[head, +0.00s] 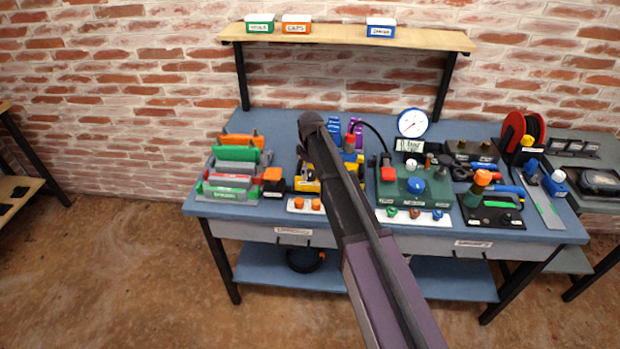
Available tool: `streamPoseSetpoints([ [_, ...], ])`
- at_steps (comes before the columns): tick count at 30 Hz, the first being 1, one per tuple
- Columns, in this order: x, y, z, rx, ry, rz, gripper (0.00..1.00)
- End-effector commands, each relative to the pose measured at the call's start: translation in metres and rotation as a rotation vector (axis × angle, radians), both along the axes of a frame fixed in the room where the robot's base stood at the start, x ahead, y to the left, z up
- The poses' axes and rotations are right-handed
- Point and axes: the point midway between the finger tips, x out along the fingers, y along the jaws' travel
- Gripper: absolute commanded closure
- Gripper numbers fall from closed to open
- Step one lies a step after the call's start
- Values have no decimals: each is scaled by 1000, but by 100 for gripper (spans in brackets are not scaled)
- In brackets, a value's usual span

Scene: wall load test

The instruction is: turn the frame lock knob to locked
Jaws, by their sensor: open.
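I cannot tell for sure which part is the frame lock knob, as the labels are too small to read. A yellow and blue fixture (308,184) stands mid-table, partly hidden behind my arm. In front of it is a white strip with two orange knobs (299,203). My arm crosses the view from the lower right up to the fixture. Its dark end joint is above the fixture's left part, and my gripper itself is hidden behind the arm.
The blue workbench (240,208) is crowded. Green and orange clamps (236,155) stand left, and a round gauge (413,123) stands behind the green panel. A red reel (515,130) is at the back right. A shelf (345,37) with small boxes spans the back.

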Motion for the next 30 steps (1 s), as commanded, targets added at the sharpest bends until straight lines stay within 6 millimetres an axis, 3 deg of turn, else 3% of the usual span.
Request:
streamPoseSetpoints([
  [6,0,0,-11,0,0,0,6],
  [18,0,0,-11,0,0,1,6],
  [20,0,0,-11,0,0,1,18],
  [27,0,0,-11,0,0,1,88],
  [30,0,0,-11,0,0,1,88],
])
